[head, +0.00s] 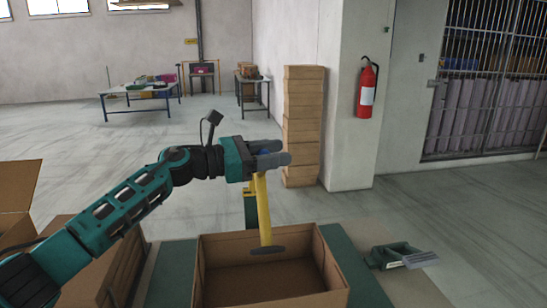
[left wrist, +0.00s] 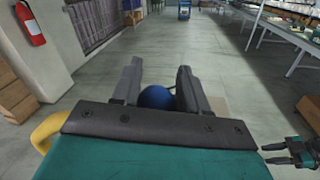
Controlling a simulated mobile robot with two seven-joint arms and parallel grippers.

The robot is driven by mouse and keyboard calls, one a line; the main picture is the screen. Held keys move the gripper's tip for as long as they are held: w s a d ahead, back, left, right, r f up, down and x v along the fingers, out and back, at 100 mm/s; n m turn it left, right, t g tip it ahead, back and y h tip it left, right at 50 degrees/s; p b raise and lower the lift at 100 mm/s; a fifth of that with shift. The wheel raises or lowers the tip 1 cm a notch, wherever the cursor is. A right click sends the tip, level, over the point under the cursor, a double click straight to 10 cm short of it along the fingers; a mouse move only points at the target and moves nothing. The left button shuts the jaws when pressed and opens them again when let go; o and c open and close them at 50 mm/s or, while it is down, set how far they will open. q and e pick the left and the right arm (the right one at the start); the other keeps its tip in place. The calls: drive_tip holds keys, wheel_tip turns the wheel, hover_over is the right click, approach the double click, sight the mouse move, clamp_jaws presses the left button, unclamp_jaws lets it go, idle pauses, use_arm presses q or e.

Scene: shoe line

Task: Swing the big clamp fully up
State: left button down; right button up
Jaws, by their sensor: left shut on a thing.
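The big clamp's yellow arm (head: 263,210) stands over the front box in the head view, with a dark crossbar (head: 268,250) at its lower end. Its blue ball knob (left wrist: 157,97) sits between the fingers of my left gripper (head: 272,154). The gripper is shut on this knob, at the arm's upper end. A yellow piece (left wrist: 48,130) shows at the lower left of the left wrist view. A post (head: 250,208) stands behind the arm. My right gripper (left wrist: 287,153) shows at the right edge of the left wrist view, its fingers apart and empty.
An open cardboard box (head: 334,268) stands under the clamp. More cardboard (head: 122,270) is at the left, below my left arm.

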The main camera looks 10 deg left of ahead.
use_arm(q)
drive_tip(key=shift+w+a+f, duration=0.2)
drive_tip(key=shift+a+f, duration=0.05)
drive_tip(key=shift+f, duration=0.1)
drive_tip(key=c, duration=0.8)
unclamp_jaws()
drive_tip(key=shift+f, duration=0.1)
drive_tip(key=b+v, duration=0.2)
drive_tip(key=v, duration=1)
drive_tip(key=shift+s+a, duration=0.25)
drive_tip(key=shift+a, duration=0.05)
drive_tip(key=shift+c, duration=0.3)
